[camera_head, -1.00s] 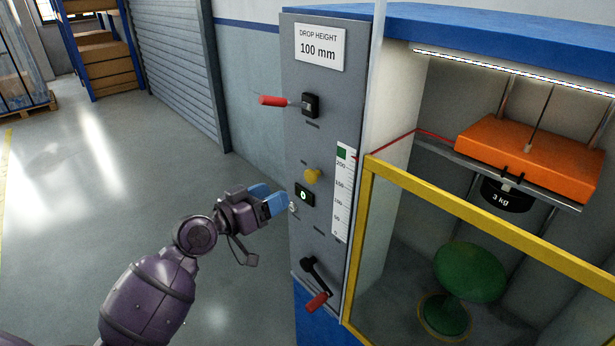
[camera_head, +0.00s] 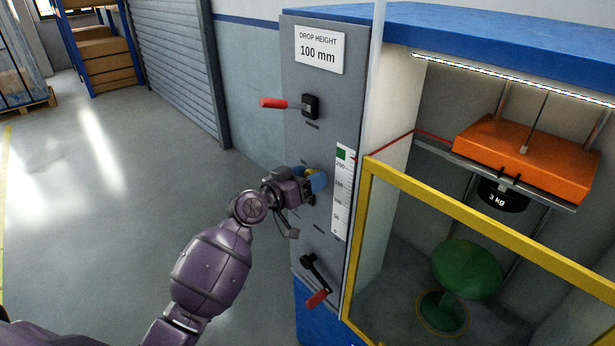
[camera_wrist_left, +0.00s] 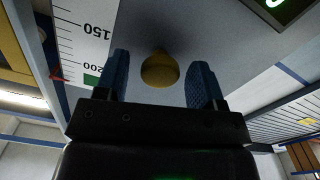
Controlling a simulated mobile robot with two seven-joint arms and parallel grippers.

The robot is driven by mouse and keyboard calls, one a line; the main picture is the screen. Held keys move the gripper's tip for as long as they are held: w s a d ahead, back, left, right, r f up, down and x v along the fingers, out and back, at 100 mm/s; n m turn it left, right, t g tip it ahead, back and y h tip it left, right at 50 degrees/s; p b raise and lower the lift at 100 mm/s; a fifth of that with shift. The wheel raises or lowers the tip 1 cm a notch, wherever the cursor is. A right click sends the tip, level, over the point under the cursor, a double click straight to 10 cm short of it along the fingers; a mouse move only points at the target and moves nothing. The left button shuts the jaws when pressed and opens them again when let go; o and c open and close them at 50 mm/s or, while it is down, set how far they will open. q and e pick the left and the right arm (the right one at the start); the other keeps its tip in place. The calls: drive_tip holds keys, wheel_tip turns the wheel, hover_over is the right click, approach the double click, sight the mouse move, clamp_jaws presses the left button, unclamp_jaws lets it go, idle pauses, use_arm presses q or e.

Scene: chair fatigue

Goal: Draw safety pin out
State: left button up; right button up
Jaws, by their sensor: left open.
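The yellow knob of the safety pin (camera_wrist_left: 159,70) sticks out of the grey control panel (camera_head: 330,120). In the left wrist view it lies between the two blue fingers of my left gripper (camera_wrist_left: 158,82), with a gap on each side. In the head view my left gripper (camera_head: 316,178) is at the panel, beside the height scale, and its fingers cover most of the yellow knob (camera_head: 311,172). The gripper is open. My right gripper is not in view.
A red-handled lever (camera_head: 275,103) is above my gripper, and a crank with a red grip (camera_head: 316,299) is below. A yellow guard frame (camera_head: 480,215) stands to the right, before an orange block (camera_head: 530,155) and a green stool (camera_head: 467,270). The floor on the left is clear.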

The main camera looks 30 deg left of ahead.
use_arm(q)
drive_tip(key=shift+c, duration=0.2)
clamp_jaws()
drive_tip(key=v, duration=0.7)
drive_tip(key=shift+b, duration=0.35)
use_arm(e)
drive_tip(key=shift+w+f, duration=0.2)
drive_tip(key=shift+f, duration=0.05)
use_arm(q)
drive_tip(key=shift+c, duration=1.8)
unclamp_jaws()
drive_tip(key=shift+s, duration=0.1)
drive_tip(key=o, duration=0.4)
drive_tip(key=shift+s+a, duration=0.15)
drive_tip(key=shift+s, duration=0.05)
drive_tip(key=shift+w, duration=0.1)
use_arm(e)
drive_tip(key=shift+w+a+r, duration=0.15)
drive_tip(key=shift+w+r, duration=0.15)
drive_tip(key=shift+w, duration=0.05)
